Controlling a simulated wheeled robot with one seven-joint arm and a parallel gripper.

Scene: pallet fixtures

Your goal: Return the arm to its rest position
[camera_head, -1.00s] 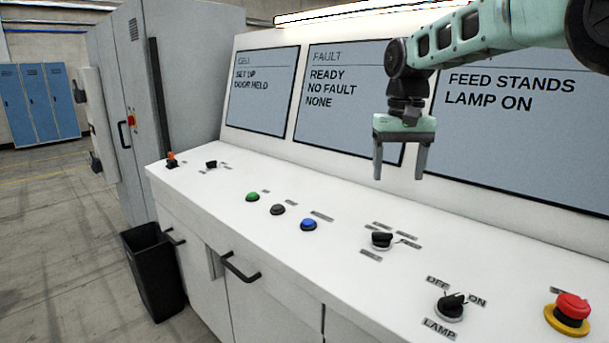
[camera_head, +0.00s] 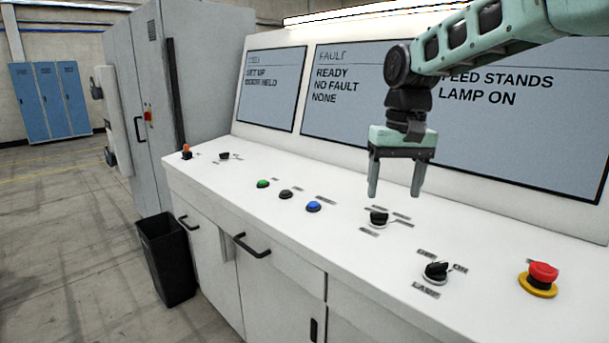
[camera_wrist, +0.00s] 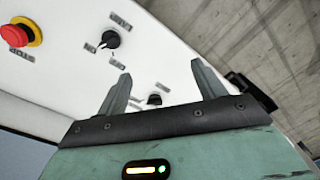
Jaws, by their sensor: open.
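My gripper (camera_head: 394,190) is open and empty, with its two fingers pointing down above the control desk (camera_head: 275,223). In the wrist view my gripper (camera_wrist: 160,85) also shows open, with nothing between its fingers. In the head view it hangs over the area of a black selector knob (camera_head: 378,216), apart from the desk top as far as I can see. A second black knob (camera_head: 435,271), marked LAMP with OFF and ON, is nearer; it also shows in the wrist view (camera_wrist: 109,39). The right screen (camera_head: 520,120) reads LAMP ON.
A red emergency button (camera_head: 542,273) on a yellow base is at the right. Green (camera_head: 263,183), dark (camera_head: 286,194) and blue (camera_head: 313,206) buttons are on the desk. A black bin (camera_head: 168,262) stands on the floor, left of the desk. Open floor lies at the left.

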